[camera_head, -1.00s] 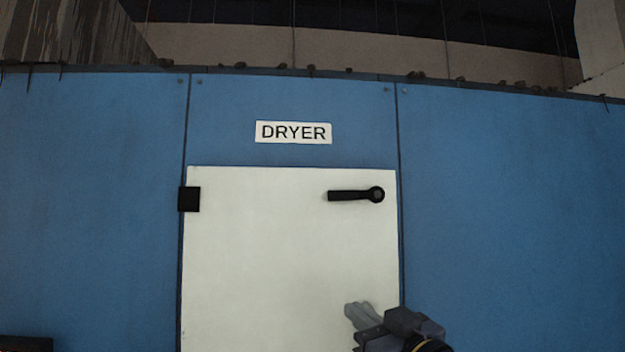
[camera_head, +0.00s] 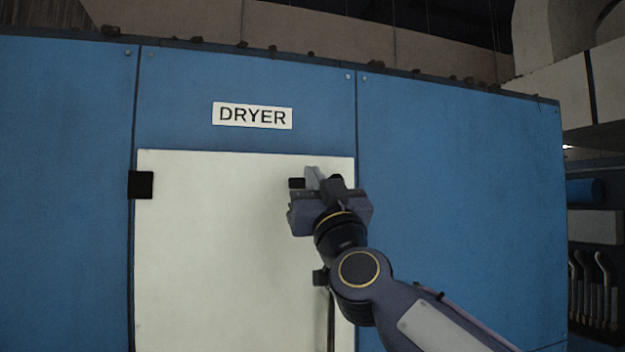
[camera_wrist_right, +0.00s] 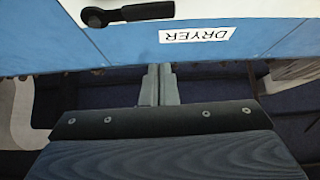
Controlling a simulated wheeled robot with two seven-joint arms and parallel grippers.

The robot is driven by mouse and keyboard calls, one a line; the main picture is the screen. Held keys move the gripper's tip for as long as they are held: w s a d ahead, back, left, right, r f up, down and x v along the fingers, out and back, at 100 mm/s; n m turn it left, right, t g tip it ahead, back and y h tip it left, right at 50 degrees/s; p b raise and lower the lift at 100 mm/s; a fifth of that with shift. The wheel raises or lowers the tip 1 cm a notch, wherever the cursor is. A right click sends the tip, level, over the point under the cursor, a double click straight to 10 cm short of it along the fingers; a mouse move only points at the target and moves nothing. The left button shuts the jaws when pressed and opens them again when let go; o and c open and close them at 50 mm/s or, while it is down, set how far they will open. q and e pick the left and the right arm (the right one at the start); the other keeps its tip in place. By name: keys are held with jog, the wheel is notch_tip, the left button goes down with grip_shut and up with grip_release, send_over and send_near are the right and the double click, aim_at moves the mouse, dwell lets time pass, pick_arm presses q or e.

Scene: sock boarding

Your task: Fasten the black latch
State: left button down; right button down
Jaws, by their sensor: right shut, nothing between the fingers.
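The black latch (camera_head: 296,183) is at the upper right of the white dryer door (camera_head: 215,240), mostly hidden behind my right gripper in the head view. In the wrist view the latch (camera_wrist_right: 128,13) shows whole, its lever lying roughly level with the round pivot at one end. My right gripper (camera_head: 315,178) is raised in front of the latch. Its fingers (camera_wrist_right: 160,70) are together and empty, and the wrist view shows them apart from the latch. My left gripper is not in view.
A black hinge block (camera_head: 141,185) is at the door's left edge. A DRYER sign (camera_head: 252,115) sits above the door on the blue wall (camera_head: 450,180). A dark upright bar (camera_head: 331,320) shows low at the door's right. Shelves with tools stand at the far right.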

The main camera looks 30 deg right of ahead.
aim_at(304, 179)
jog(key=w, duration=0.2)
jog(key=w+d+r, duration=0.1)
jog(key=w, duration=0.1)
jog(key=w+r, duration=0.1)
jog(key=w, duration=0.1)
jog(key=shift+w+d+p, duration=0.1)
jog(key=shift+d+p, duration=0.05)
jog(key=shift+p, duration=0.25)
jog(key=shift+f, duration=0.6)
jog(key=shift+b, duration=0.35)
jog(key=shift+f+n+y, duration=0.15)
jog(key=shift+n+y, duration=0.15)
jog(key=shift+y, duration=0.2)
jog(key=shift+n+b, duration=0.4)
jog(key=shift+b, duration=0.05)
